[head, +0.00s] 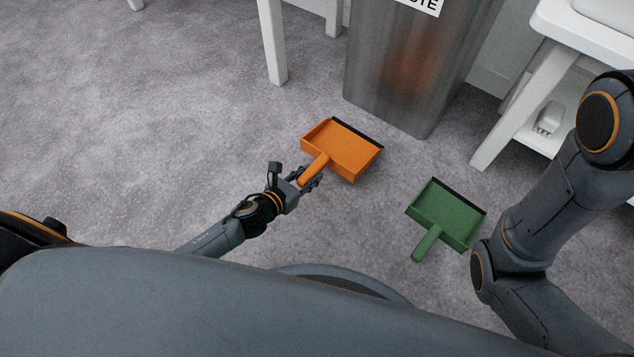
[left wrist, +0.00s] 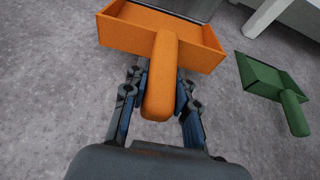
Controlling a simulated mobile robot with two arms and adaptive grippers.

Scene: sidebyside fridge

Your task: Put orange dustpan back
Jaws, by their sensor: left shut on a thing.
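The orange dustpan (head: 345,148) is in the middle of the head view, in front of the metal bin, with its black-edged lip turned toward the bin. Its handle points down and left to my left gripper (head: 308,181). In the left wrist view the orange dustpan (left wrist: 150,33) fills the top, and its handle lies between the two fingers of my left gripper (left wrist: 160,95), which is shut on it. I cannot tell whether the dustpan touches the floor. My right gripper is not in view; only my right arm shows at the right.
A green dustpan (head: 445,215) lies on the grey carpet to the right; it also shows in the left wrist view (left wrist: 262,77). A metal waste bin (head: 415,70) stands behind. A white table leg (head: 272,42) and a white shelf unit (head: 510,110) flank it. The carpet at left is clear.

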